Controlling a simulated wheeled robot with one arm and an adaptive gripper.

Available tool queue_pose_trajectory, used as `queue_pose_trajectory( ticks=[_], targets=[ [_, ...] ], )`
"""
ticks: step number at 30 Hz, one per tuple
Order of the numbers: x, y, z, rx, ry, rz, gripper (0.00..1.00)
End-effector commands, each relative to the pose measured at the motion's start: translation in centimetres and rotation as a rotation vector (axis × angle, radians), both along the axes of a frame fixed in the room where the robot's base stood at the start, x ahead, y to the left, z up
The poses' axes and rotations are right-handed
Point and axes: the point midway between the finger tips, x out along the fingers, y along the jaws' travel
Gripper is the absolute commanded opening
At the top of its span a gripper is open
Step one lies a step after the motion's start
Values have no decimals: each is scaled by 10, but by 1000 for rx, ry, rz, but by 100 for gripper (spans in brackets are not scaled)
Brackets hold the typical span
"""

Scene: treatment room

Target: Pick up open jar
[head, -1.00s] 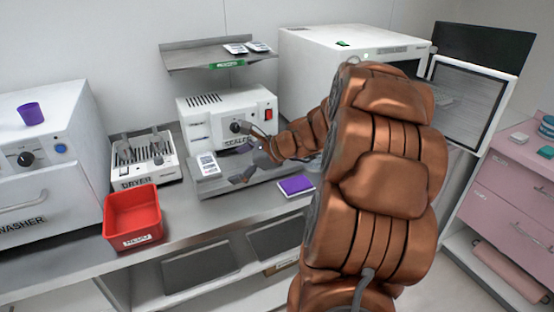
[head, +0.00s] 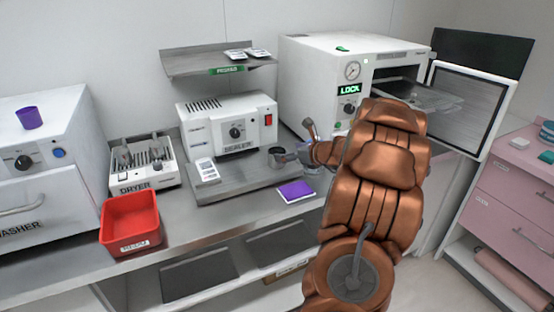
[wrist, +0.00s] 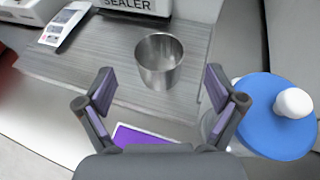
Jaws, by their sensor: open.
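An open-topped metal jar or cup (wrist: 159,62) stands upright on the grey sealer tray in the wrist view, and it looks empty. In the head view it is a small dark round shape (head: 277,156) at the tray's right end. My gripper (wrist: 160,88) is open and empty, with its two purple-padded fingers apart below the metal jar in the wrist view. The jar lies ahead, roughly centred between them. In the head view my gripper (head: 304,143) is just right of the jar and partly hidden by my arm. A clear vessel with a blue lid (wrist: 270,118) is beside my right finger.
A purple pad (head: 295,191) lies on the counter in front of the sealer (head: 237,126). A red bin (head: 130,222) is at left.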

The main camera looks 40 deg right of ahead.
Motion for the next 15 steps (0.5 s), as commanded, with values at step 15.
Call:
queue_pose_trajectory(
  ticks=[15],
  targets=[
    [51, 0, -21, -2, 2, 3, 94]
  ],
)
